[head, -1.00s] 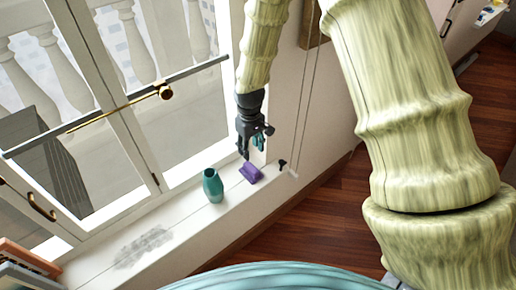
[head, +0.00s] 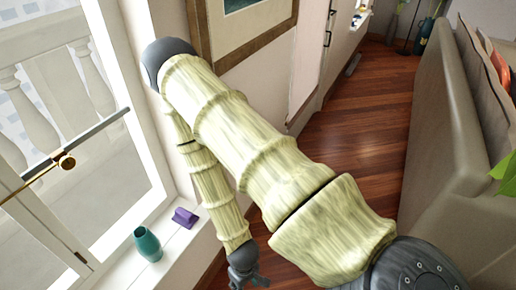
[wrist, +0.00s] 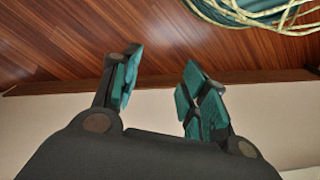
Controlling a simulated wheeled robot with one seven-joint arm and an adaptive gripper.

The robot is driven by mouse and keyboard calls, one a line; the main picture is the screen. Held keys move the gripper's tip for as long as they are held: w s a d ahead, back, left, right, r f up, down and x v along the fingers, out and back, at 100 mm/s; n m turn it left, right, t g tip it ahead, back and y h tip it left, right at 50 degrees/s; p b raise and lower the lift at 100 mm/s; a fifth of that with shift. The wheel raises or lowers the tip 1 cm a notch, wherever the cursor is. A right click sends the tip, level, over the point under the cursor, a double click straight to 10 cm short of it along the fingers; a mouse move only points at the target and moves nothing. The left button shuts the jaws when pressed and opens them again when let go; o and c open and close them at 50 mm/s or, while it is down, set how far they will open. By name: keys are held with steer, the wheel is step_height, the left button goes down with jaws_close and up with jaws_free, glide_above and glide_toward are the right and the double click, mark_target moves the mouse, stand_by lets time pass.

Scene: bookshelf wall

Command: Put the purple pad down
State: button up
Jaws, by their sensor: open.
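The purple pad (head: 185,217) lies on the white window sill (head: 200,236) in the head view, to the right of a teal vase (head: 147,244). My gripper (head: 250,283) is at the bottom of the head view, below and to the right of the pad and apart from it. In the wrist view my gripper (wrist: 160,85) has its two teal-padded fingers spread wide with nothing between them. The pad is not in the wrist view.
The window (head: 85,150) is at the left, with a metal bar across it. A framed picture (head: 245,30) hangs on the wall. A grey-brown sofa (head: 450,120) stands at the right. Wooden floor (head: 365,110) is open between wall and sofa.

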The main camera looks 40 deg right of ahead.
steer(key=shift+m, duration=0.3)
steer(key=s, duration=0.3)
steer(key=s+d, duration=0.1)
steer(key=s, duration=0.1)
steer(key=shift+s+f, duration=0.2)
steer(key=shift+s, duration=0.1)
steer(key=shift+o, duration=0.5)
